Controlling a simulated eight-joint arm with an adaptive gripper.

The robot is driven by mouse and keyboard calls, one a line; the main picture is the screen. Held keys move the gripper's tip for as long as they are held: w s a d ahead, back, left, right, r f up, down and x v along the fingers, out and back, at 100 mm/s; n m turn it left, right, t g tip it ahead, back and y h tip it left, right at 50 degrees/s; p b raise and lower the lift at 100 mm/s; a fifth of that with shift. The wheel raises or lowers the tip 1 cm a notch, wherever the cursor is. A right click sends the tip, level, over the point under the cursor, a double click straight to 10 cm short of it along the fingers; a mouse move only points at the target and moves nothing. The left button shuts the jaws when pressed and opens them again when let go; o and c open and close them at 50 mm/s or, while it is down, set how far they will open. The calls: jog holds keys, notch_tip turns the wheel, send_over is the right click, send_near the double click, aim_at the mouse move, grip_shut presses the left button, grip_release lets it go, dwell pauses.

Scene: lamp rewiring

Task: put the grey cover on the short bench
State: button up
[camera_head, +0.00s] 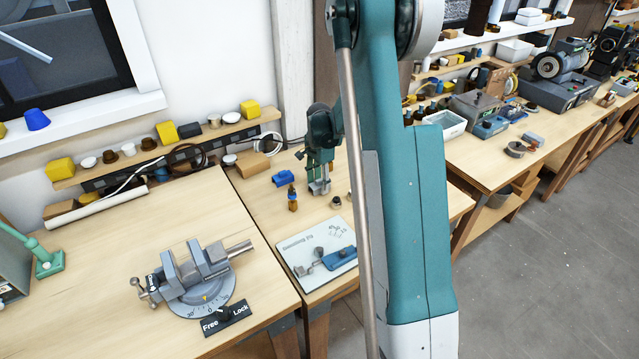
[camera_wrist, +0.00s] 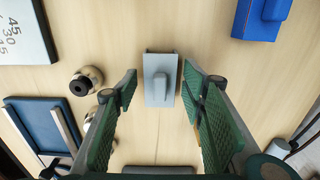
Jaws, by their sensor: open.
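The grey cover (camera_wrist: 160,82) is a small light-grey block with a raised middle, lying on the pale wood in the wrist view. My gripper (camera_wrist: 160,76) is open, with one green finger on each side of the cover and visible gaps to both. In the head view my gripper (camera_head: 320,183) points down over the middle bench (camera_head: 262,205), partly behind my own arm. A small grey shape shows below its fingers there. I cannot tell from the pictures which bench is the short one.
A blue block (camera_head: 283,177) and an amber bottle (camera_head: 292,198) stand left of my gripper. A white board (camera_head: 300,271) with a blue tool lies in front. A vise (camera_head: 200,275) stands on the left bench (camera_head: 90,300). Round knobs (camera_wrist: 87,80) lie near the left finger.

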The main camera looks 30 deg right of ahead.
aim_at(319, 180)
jog(key=shift+r, duration=0.1)
notch_tip(319, 180, up, 12)
jog(key=shift+p, duration=0.3)
dwell(0.4)
jog(key=shift+r, duration=0.1)
dwell(0.5)
